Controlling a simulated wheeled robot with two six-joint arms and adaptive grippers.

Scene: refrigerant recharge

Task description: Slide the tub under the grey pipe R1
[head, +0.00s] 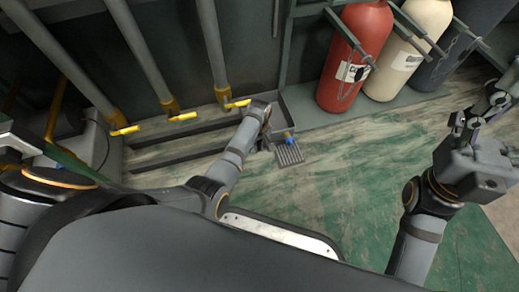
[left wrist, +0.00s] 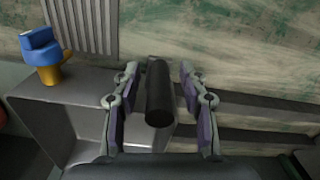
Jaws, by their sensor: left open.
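The grey tub (left wrist: 68,118) is an open box on the floor, seen in the left wrist view at the left of my left gripper (left wrist: 156,85). That gripper is open, with a dark cylindrical bar (left wrist: 158,92) between its fingers and a gap on each side. The bar looks like a handle by the tub; I cannot tell how they join. In the head view my left gripper (head: 264,138) is largely hidden by its wrist. Grey pipes (head: 212,50) with yellow levers stand along the wall; no R1 label is legible. My right gripper (head: 478,112) is at the right, away from the tub.
A blue and yellow fitting (head: 290,138) stands beside a ribbed grey plate (head: 289,155). A red cylinder (head: 354,60) and a cream cylinder (head: 408,55) stand on the back right platform. Low grey rails (head: 165,155) run below the pipes. The green floor (head: 345,165) at right is clear.

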